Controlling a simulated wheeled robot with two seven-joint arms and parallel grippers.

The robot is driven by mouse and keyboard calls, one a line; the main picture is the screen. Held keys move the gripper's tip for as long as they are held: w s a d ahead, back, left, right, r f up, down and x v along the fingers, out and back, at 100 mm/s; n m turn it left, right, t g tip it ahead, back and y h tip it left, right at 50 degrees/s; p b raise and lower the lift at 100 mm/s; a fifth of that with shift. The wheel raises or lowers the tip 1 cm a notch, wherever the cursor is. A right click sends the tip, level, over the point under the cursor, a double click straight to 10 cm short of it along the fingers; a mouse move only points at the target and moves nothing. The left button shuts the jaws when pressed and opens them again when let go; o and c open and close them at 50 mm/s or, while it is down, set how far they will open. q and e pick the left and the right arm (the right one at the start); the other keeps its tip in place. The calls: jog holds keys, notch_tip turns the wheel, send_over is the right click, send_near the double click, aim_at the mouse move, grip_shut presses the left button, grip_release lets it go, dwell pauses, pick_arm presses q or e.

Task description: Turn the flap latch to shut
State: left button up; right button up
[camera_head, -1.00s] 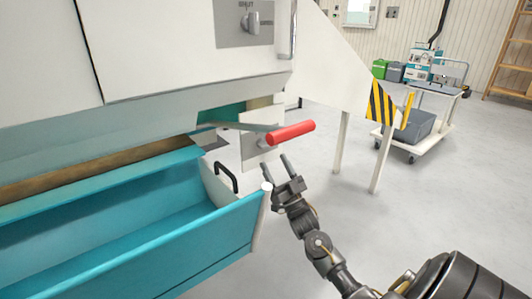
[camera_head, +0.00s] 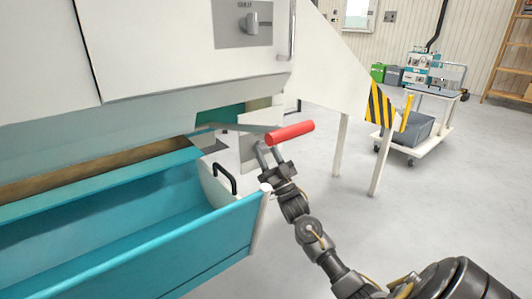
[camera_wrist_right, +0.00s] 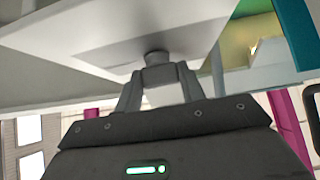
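My right gripper (camera_head: 270,155) is raised below the red handle (camera_head: 291,133), in front of a pale plate (camera_head: 247,150) under the machine. In the right wrist view, a grey knob (camera_wrist_right: 158,76) on a short round stem stands out from a pale plate (camera_wrist_right: 110,40). The two fingers of my right gripper (camera_wrist_right: 160,92) lie on either side of this knob, apart from each other; whether they touch it is unclear. In the head view the knob is hidden behind the gripper and handle. My left gripper is not in view.
A grey panel (camera_head: 243,25) with a turning knob (camera_head: 251,23) is higher on the machine. A teal trough (camera_head: 130,240) with a black handle (camera_head: 226,178) is left of my right arm. Striped guard (camera_head: 379,106) and white legs (camera_head: 340,145) stand right. Open floor lies beyond.

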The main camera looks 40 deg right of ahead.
jog(key=shift+c, duration=1)
